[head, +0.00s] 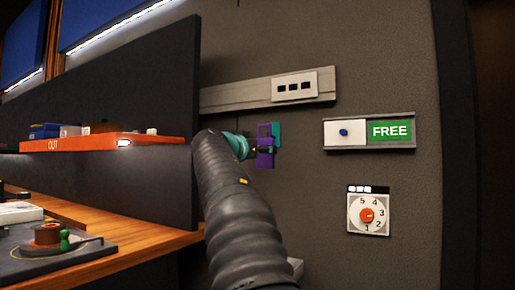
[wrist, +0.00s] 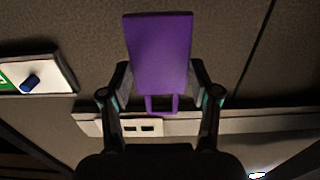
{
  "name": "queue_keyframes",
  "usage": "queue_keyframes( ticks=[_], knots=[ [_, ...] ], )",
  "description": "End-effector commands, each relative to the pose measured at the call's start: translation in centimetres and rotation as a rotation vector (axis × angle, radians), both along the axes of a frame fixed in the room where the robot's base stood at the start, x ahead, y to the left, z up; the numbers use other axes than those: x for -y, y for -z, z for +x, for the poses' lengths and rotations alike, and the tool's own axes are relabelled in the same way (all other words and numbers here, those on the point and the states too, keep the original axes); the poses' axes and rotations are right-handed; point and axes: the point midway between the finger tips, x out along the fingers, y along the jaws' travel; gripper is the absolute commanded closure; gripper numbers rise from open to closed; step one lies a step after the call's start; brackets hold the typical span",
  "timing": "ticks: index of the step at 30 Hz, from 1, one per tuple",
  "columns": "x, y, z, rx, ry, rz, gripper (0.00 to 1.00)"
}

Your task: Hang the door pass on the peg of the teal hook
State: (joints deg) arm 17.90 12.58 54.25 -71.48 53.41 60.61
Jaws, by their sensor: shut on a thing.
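The door pass is a flat purple card (head: 265,159) with a loop at one end. In the wrist view the pass (wrist: 158,48) sits between the two fingers of my gripper (wrist: 160,76), and its loop (wrist: 161,104) points down the picture, toward the wall rail. My gripper (head: 262,150) is shut on the pass. The teal hook (head: 277,129) is on the wall just behind the pass in the head view, partly covered by it. I cannot make out the peg, or whether the loop touches it. The hook does not show in the wrist view.
A grey rail with a white socket plate (head: 294,86) runs above the hook. Right of it are a FREE sign (head: 390,131) and a dial panel (head: 368,214). A dark partition (head: 180,110) and an orange OUT shelf (head: 95,143) stand left. The wall between is bare.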

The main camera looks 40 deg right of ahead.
Motion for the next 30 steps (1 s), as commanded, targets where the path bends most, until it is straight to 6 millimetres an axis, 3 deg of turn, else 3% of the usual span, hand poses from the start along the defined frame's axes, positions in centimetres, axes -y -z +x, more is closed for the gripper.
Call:
queue_keyframes(
  ticks=[17, 30],
  knots=[
    [2.8, 0.2, 1.1, -0.001, 0.001, 0.001, 0.73],
    [3.9, 1.7, 1.6, 0.001, 0.001, 0.0, 0.73]
  ],
)
